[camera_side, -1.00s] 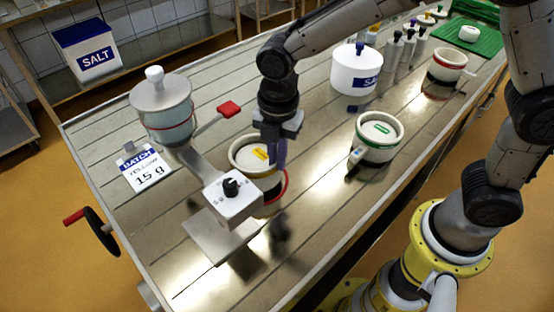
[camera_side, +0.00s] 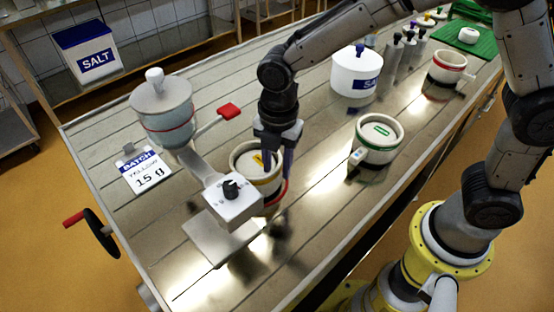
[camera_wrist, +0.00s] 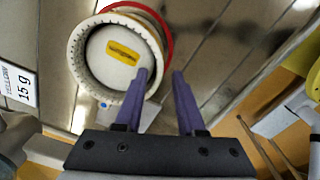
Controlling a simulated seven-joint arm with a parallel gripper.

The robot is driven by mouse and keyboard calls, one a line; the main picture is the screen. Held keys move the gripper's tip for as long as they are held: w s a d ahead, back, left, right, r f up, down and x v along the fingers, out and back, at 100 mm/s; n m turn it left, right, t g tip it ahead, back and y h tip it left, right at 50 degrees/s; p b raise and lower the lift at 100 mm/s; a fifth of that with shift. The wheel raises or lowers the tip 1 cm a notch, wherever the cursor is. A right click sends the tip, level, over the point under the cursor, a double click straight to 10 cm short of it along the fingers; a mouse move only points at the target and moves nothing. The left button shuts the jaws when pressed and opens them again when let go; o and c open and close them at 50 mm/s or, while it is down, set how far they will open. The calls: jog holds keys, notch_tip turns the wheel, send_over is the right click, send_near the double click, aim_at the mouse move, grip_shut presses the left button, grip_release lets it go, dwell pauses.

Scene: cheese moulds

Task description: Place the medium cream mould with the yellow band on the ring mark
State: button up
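The medium cream mould (camera_side: 269,189) with a yellow band stands upright on the table, partly behind the dispensing stand in the side view. A yellow label lies on its white filling; its rim (camera_wrist: 77,65) shows in the wrist view. A red arc (camera_side: 286,189), seemingly part of the ring mark, shows beside the mould and curves around it in the wrist view (camera_wrist: 168,35). The mould hides the rest, so I cannot tell how well centred it is. My gripper (camera_wrist: 160,73) is open at the mould's near side, with a pale handle-like part (camera_wrist: 150,112) low between its purple fingers.
The dispensing stand (camera_side: 232,205) with its hopper (camera_side: 162,112) is close left of my gripper. A green-banded mould (camera_side: 376,147) stands to the right, a red-banded one (camera_side: 447,73) farther back. A white salt pot (camera_side: 350,75) and several bottles stand behind. A batch card (camera_side: 145,170) lies left.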

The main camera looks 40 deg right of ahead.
notch_tip(320, 180, up, 12)
jog(key=s+d+r+m+t, duration=0.2)
jog(key=s+d+r+m, duration=0.3)
jog(key=s+d+m, duration=0.35)
jog(key=s+d+f+m+t, duration=0.3)
jog(key=s+d+m, duration=0.6)
jog(key=m, duration=0.5)
jog(key=shift+s, duration=0.15)
